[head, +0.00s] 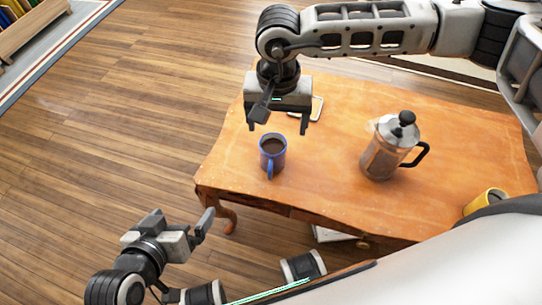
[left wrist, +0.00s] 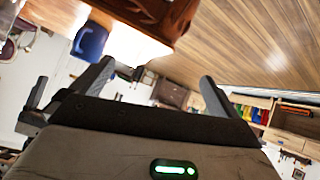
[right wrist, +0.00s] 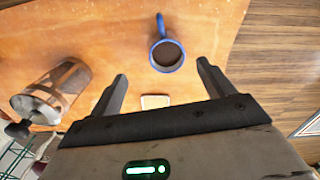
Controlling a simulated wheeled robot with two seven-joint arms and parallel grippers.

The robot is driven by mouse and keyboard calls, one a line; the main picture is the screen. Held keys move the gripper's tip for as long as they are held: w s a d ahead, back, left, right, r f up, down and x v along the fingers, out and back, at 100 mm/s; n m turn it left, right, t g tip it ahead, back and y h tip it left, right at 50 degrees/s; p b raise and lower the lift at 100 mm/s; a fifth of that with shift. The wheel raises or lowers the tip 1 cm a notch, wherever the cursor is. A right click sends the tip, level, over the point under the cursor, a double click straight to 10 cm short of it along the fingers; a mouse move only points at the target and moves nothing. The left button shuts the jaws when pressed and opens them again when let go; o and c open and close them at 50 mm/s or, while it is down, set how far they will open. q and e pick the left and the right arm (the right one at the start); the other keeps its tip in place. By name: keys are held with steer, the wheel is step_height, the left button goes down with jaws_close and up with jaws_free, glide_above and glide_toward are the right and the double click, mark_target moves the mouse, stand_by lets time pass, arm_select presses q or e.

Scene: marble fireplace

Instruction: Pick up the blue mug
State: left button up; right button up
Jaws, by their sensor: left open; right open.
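The blue mug (head: 264,158) stands upright on the wooden table (head: 225,160) near its left end, with dark liquid inside and its handle towards the front edge. In the right wrist view the mug (right wrist: 153,60) shows beyond the fingertips, roughly between their lines. My right gripper (head: 278,128) is open and empty, above the table just behind the mug. My left gripper (head: 190,228) is open and empty, off the table's front left corner over the floor. The left wrist view also shows the mug (left wrist: 90,40) at upper left, apart from the fingers.
A glass and metal French press (head: 380,158) stands right of the mug. A small pale flat object (head: 317,104) lies behind the mug. Wooden floor is clear on the left.

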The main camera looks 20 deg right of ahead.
mark_target(272, 153)
steer(key=f, duration=0.4)
steer(key=f+b, duration=0.1)
steer(key=f, duration=0.3)
steer(key=f+b, duration=0.1)
steer(key=f, duration=0.3)
steer(key=shift+w+a, duration=0.35)
steer(key=shift+w, duration=0.05)
steer(key=shift+f, duration=0.35)
arm_select(q)
steer(key=shift+w+d+r+t+h, duration=0.2)
steer(key=shift+d+r+t+h, duration=0.25)
steer(key=shift+r+t, duration=0.2)
arm_select(e)
steer(key=shift+c, duration=0.3)
steer(key=c, duration=1)
steer(key=shift+r, duration=0.1)
steer(key=c, duration=0.3)
arm_select(q)
steer(key=shift+f, duration=0.1)
arm_select(e)
steer(key=shift+r, duration=0.1)
